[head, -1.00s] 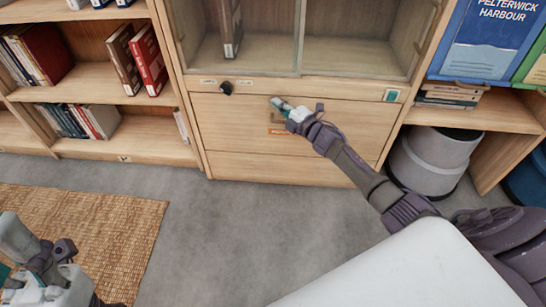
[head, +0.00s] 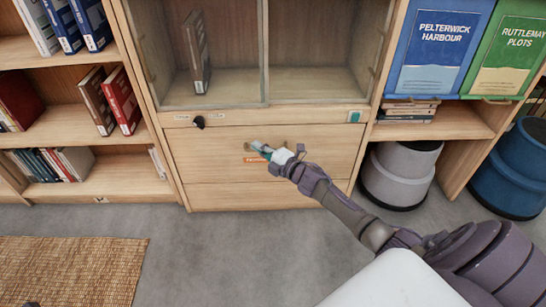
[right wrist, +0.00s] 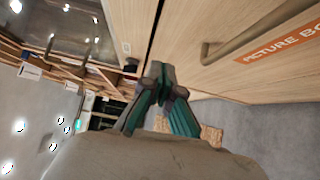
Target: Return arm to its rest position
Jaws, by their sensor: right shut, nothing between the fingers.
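My right arm (head: 345,208) reaches from the lower right toward the wooden cabinet. My right gripper (head: 256,147) is in front of the upper drawer (head: 215,150), over its orange label (head: 254,160). In the right wrist view my right gripper (right wrist: 159,76) has its teal fingertips together with nothing between them. The bar handle (right wrist: 245,38) there is to the right of the fingertips, apart from them, beside the orange label (right wrist: 290,42), which reads "PICTURE BO" before the frame cuts it. My left gripper is out of view.
A glass-fronted case (head: 300,95) above the drawers holds a brown book (head: 197,55). Bookshelves (head: 90,190) stand at left. A grey stool (head: 398,178) and a blue stool (head: 512,175) are at right. Grey carpet (head: 240,250) is clear; a woven mat (head: 65,270) lies lower left.

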